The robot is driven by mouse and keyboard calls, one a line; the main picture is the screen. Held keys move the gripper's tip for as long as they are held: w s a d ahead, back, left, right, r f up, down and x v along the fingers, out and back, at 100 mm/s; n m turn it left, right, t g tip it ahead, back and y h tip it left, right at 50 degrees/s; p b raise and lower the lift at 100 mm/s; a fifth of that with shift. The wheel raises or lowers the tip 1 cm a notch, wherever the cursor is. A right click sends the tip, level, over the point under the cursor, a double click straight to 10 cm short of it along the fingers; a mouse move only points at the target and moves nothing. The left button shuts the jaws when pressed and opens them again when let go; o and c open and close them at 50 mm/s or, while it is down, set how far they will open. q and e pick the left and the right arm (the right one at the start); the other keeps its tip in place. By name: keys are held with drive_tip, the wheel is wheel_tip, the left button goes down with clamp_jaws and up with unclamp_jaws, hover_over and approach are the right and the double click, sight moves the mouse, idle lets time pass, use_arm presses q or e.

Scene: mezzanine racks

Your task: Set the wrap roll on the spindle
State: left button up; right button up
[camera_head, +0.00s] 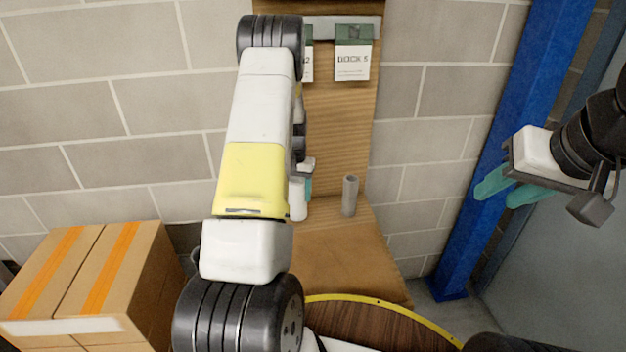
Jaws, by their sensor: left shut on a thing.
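The wrap roll (297,200), a white upright cylinder, shows just right of my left forearm, partly hidden by it. My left gripper (304,187) is mostly hidden behind my own arm; a teal finger shows beside the roll, and the gripper is shut on it. The spindle (350,196) is a grey upright peg on the wooden shelf (335,255), a short way right of the roll. I cannot tell whether the roll's bottom touches the shelf. My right gripper (507,191) is open and empty, its teal fingers apart, far right of the spindle by the blue post.
A wooden back board (340,130) rises behind the spindle, with tags (352,66) hanging at its top. Taped cardboard boxes (60,275) stand at the lower left. A blue post (490,170) stands right. A round brown, yellow-rimmed top (385,325) lies in front.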

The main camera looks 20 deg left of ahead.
use_arm(q)
drive_tip(key=shift+f, duration=0.6)
idle(0.7)
drive_tip(key=o, duration=1)
drive_tip(key=shift+o, duration=0.2)
drive_tip(key=shift+r, duration=0.15)
wheel_tip(320, 180, up, 11)
idle(0.5)
